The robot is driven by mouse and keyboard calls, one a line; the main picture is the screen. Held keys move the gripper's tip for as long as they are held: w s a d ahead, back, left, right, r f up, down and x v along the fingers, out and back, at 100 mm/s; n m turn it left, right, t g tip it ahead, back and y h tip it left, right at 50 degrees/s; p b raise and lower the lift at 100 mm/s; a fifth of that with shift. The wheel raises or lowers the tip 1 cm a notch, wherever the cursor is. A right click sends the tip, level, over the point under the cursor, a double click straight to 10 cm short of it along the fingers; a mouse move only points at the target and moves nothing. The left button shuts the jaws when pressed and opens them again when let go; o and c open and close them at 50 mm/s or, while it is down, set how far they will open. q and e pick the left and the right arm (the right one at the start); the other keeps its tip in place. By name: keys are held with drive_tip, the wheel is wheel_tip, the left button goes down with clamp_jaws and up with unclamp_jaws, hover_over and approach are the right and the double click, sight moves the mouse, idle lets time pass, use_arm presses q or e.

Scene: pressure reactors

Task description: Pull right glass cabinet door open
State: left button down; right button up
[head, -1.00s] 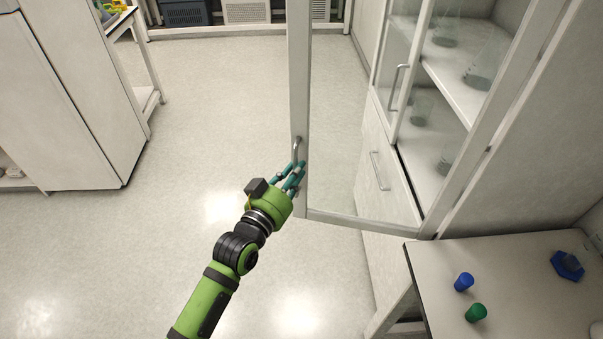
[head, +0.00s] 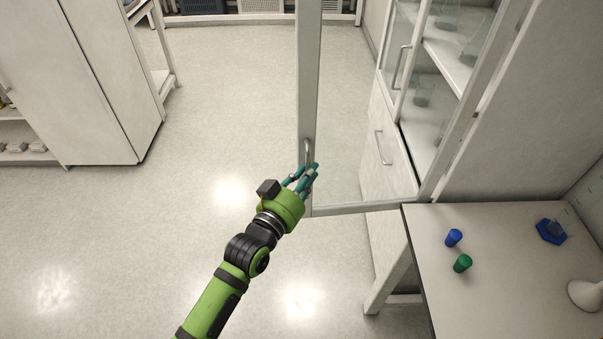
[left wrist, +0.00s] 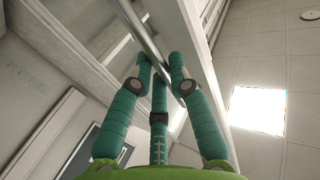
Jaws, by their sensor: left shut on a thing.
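The right glass cabinet door (head: 309,90) stands swung wide open in the head view, with a grey frame and a clear pane. Its metal bar handle (head: 307,151) is on the free edge. My left gripper (head: 308,172), with green-teal fingers, is shut on the lower part of this handle. In the left wrist view the fingers (left wrist: 160,75) close around the handle bar (left wrist: 143,35) beside the door frame. The cabinet's other glass door (head: 401,65) is shut. My right gripper is not in view.
A white table (head: 480,290) with a blue cap (head: 453,238), a green cap (head: 462,263) and a blue holder (head: 551,231) stands at the lower right. Glassware sits on the cabinet shelves (head: 450,60). The floor (head: 220,120) left of the door is clear.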

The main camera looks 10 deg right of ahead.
use_arm(q)
drive_tip(key=shift+s+d+r, duration=0.2)
drive_tip(key=shift+d, duration=0.2)
drive_tip(key=c, duration=1.2)
unclamp_jaws()
drive_tip(key=shift+d+f, duration=0.1)
drive_tip(key=shift+d, duration=0.35)
drive_tip(key=shift+w+a, duration=0.1)
drive_tip(key=shift+a, duration=0.25)
drive_tip(key=shift+f, duration=0.1)
drive_tip(key=v, duration=1.2)
drive_tip(key=shift+a, duration=0.1)
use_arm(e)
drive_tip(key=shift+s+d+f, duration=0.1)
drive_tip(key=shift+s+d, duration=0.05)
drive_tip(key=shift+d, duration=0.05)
use_arm(q)
drive_tip(key=shift+w, duration=0.1)
